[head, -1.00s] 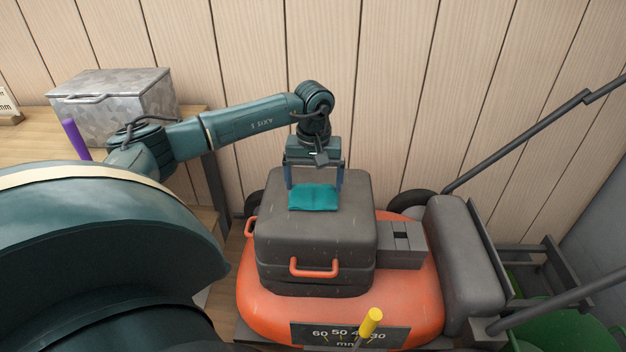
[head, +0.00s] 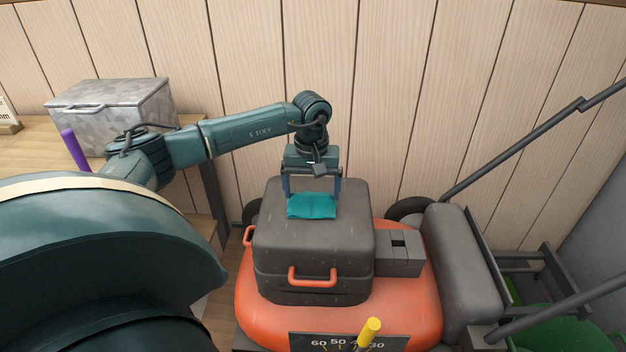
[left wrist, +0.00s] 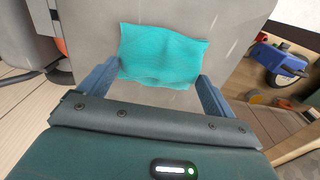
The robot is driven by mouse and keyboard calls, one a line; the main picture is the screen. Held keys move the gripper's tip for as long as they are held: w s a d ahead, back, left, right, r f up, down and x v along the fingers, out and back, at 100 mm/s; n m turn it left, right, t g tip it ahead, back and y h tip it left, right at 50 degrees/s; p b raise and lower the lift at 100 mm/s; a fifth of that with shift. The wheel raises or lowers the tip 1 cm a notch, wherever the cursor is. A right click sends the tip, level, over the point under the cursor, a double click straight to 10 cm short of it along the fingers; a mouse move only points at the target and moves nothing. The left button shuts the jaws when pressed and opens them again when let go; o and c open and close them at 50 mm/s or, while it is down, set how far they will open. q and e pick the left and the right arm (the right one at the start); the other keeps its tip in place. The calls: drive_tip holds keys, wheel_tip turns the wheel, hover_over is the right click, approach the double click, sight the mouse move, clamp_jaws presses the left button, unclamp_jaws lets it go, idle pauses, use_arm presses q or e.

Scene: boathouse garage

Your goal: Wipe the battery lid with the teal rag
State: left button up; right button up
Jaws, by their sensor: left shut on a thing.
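The teal rag (head: 312,206) lies flat on top of the dark grey battery lid (head: 350,225), toward its back part. My left gripper (head: 313,196) points down and is shut on the rag, with one finger at each side of it. In the left wrist view the rag (left wrist: 163,56) spans between the two blue fingertips, over the grey lid (left wrist: 190,14). A few pale streaks show on the lid there. My right gripper is not in view.
The battery sits on an orange mower deck (head: 270,318), with orange handles on the battery's side. A yellow-tipped lever (head: 370,328) stands at the front. A grey metal box (head: 112,112) and a purple stick (head: 75,148) are at left. Mower handle bars (head: 515,150) cross the right.

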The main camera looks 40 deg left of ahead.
use_arm(q)
drive_tip(key=shift+s+d+f+p, duration=0.15)
drive_tip(key=shift+s+d, duration=0.6)
drive_tip(key=shift+s, duration=0.2)
drive_tip(key=shift+s+d+f+p, duration=0.1)
drive_tip(key=shift+s+d+p, duration=0.05)
drive_tip(key=shift+s+d, duration=0.7)
drive_tip(key=shift+s+a, duration=0.15)
wheel_tip(320, 180, up, 6)
drive_tip(key=p, duration=0.4)
drive_tip(key=shift+r, duration=0.15)
drive_tip(key=shift+a, duration=0.1)
wheel_tip(320, 180, up, 3)
drive_tip(key=shift+p, duration=0.95)
